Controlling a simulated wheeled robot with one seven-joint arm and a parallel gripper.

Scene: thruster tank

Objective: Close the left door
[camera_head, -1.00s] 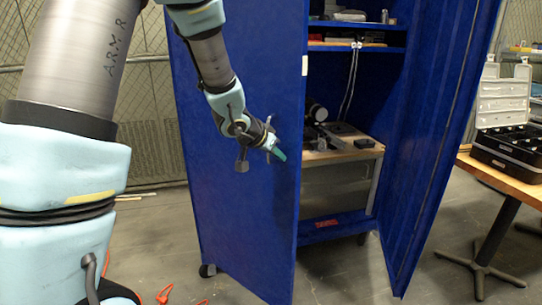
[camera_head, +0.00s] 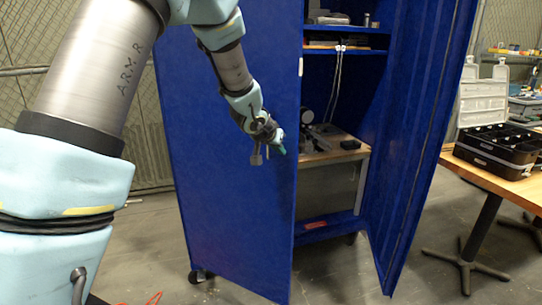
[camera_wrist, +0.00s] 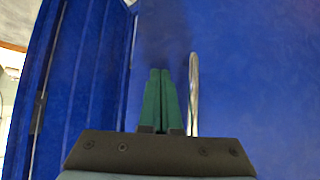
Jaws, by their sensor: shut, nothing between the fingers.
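The left door (camera_head: 225,170) of a tall blue cabinet stands partly open in the head view, its outer face toward me and its free edge beside the opening. My gripper (camera_head: 281,149) is in front of that face, near the free edge. In the wrist view the green fingers of my gripper (camera_wrist: 162,98) are shut with nothing between them. I cannot tell whether the fingers touch the door. The handle is not clear in the head view.
The right door (camera_head: 415,150) also stands open. Inside the cabinet are shelves (camera_head: 345,51) and a wooden-topped bench (camera_head: 335,151) with equipment. A table (camera_head: 490,183) with a black case (camera_head: 500,150) stands at the right. Bare floor lies in front.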

